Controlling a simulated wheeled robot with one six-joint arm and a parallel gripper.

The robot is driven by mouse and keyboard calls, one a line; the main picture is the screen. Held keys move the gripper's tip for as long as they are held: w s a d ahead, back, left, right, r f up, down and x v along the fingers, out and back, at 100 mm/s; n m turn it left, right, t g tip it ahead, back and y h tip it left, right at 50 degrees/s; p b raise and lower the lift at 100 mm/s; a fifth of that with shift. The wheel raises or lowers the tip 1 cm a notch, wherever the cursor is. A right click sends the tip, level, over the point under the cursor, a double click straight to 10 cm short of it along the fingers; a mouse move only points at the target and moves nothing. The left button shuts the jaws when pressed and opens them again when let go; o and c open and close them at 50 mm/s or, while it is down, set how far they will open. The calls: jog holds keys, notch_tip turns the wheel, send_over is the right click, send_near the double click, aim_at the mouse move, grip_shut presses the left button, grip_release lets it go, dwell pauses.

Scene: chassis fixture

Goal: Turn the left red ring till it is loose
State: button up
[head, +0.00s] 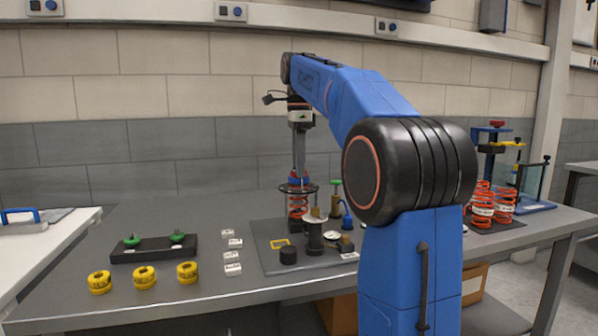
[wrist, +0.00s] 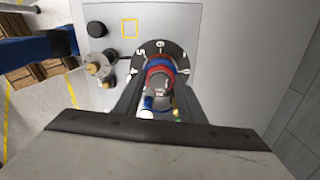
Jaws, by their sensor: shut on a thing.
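The red ring (head: 298,181) sits at the top of a red spring unit (head: 297,206) on the grey fixture plate (head: 268,238). The wrist view also shows the red ring (wrist: 159,67), next to a blue band and above a black disc with white numbers (wrist: 149,49). My gripper (head: 299,174) points straight down over the ring, with its fingers one on each side. In the wrist view my gripper (wrist: 158,84) is shut on the ring. The exact finger contact is partly hidden.
Black and brass posts (head: 315,238) stand close on the plate. A black tray with green knobs (head: 152,248) and several yellow rings (head: 144,277) lie to the left. White labelled blocks (head: 233,255) lie between. More red springs (head: 483,205) stand at the right.

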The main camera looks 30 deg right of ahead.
jog(key=n, duration=1.3)
jog(key=shift+n, duration=0.4)
jog(key=o, duration=0.8)
jog(key=shift+r, duration=3.5)
